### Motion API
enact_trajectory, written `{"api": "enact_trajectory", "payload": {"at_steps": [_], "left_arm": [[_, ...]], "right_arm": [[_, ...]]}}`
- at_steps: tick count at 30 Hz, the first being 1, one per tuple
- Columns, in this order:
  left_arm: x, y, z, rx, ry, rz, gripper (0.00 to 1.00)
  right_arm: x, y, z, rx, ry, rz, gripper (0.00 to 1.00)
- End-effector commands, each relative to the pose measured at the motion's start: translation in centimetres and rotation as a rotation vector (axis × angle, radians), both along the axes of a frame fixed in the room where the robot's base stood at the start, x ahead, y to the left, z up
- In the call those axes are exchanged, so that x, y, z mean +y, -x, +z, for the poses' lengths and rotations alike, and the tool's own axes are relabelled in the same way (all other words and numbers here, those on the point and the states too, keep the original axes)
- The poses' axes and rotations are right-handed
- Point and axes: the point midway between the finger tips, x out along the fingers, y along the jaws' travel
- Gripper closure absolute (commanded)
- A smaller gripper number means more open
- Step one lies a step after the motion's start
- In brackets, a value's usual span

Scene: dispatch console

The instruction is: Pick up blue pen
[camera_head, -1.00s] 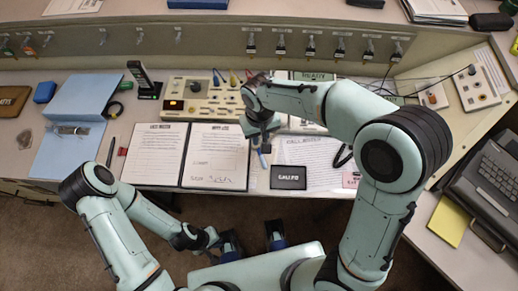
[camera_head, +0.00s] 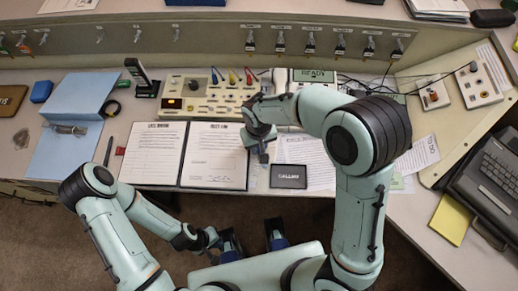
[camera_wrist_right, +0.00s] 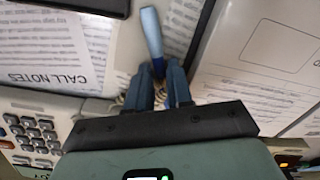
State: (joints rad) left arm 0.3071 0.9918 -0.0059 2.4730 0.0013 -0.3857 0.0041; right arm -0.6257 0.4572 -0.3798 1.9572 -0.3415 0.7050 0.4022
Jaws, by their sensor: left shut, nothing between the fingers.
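The blue pen (camera_wrist_right: 151,35) shows in the right wrist view, light blue with a darker end between the fingertips of my right gripper (camera_wrist_right: 158,72). The fingers are close together, with the pen's end in the narrow gap between them. In the head view my right gripper (camera_head: 263,152) is over the desk, between the log page and the call notes. There it hides most of the pen, and I cannot tell whether the pen is clear of the desk. My left gripper (camera_head: 214,240) is shut and empty in front of the desk.
A black box (camera_head: 288,176) lies right of the right gripper, near the desk's front edge. The open log binder (camera_head: 182,155) lies to its left and call notes (camera_head: 308,150) to its right. A control panel (camera_head: 205,97) stands behind. A dark pen (camera_head: 108,150) lies far left.

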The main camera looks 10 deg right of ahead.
Motion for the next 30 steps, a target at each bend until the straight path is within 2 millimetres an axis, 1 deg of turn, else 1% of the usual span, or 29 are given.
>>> {"api": "enact_trajectory", "payload": {"at_steps": [9, 10, 11, 12, 24, 26, 30], "left_arm": [[0.0, 0.1, -0.2, 0.001, 0.000, 0.000, 1.00], [0.0, 0.1, -0.2, 0.001, 0.000, 0.000, 1.00], [0.0, 0.1, -0.2, 0.001, 0.000, 0.000, 1.00], [0.0, 0.0, -0.2, 0.001, 0.000, 0.000, 1.00], [0.0, 0.0, -0.1, 0.000, 0.000, 0.000, 1.00], [0.0, 0.0, 0.0, 0.000, 0.000, 0.000, 1.00], [0.0, 0.0, 0.2, 0.000, 0.000, 0.000, 1.00]], "right_arm": [[0.0, 0.0, -0.3, 0.000, 0.000, 0.000, 0.79], [0.0, 0.0, -0.3, 0.000, 0.000, 0.000, 0.83], [0.0, 0.0, -0.3, 0.000, 0.000, 0.000, 0.93], [0.0, 0.0, -0.3, 0.000, 0.000, 0.000, 1.00], [0.0, 0.0, -0.2, 0.000, 0.000, 0.000, 1.00], [0.0, 0.0, 0.0, 0.000, 0.000, 0.000, 1.00], [0.1, -0.1, 1.2, -0.003, -0.001, 0.001, 1.00]]}}
